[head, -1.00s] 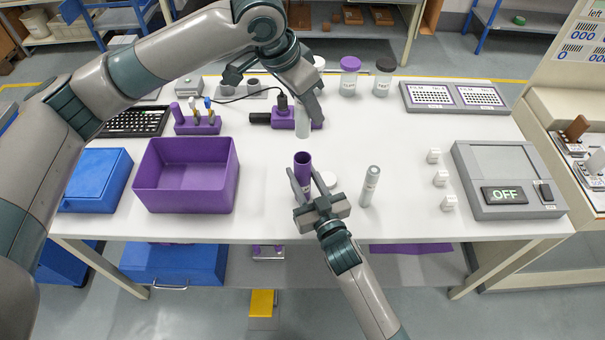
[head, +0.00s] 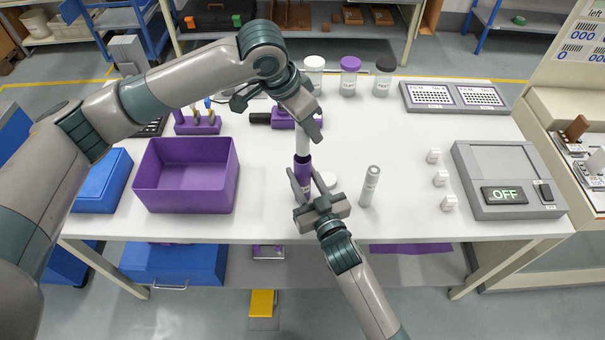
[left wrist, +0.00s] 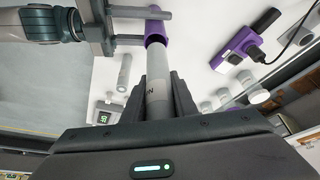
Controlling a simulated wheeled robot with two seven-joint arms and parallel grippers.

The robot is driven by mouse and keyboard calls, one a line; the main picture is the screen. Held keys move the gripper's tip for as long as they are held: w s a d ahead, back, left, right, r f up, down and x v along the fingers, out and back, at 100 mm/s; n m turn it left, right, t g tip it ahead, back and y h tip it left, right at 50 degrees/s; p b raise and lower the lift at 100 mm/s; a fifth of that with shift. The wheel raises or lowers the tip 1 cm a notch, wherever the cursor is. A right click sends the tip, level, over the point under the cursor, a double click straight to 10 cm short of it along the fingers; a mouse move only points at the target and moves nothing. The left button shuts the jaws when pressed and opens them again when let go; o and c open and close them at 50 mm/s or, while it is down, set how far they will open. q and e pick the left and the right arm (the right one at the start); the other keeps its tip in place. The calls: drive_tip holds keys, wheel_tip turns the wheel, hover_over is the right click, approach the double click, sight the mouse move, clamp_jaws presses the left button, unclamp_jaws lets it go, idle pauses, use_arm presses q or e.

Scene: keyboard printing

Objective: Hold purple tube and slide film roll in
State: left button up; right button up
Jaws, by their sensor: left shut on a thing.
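The purple tube (head: 303,166) stands upright near the front middle of the table, mouth up. In the left wrist view the film roll (left wrist: 158,95) runs between my fingers to the purple tube (left wrist: 156,32). Its lower end is at or in the mouth; how deep is hidden.
A purple bin (head: 186,208) is at left. Small white blocks (head: 440,178) and a grey OFF device (head: 508,178) are at right.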

sight(297, 128)
use_arm(q)
drive_tip(key=shift+f, duration=2.85)
drive_tip(key=o, duration=1.1)
drive_tip(key=v, duration=1.2)
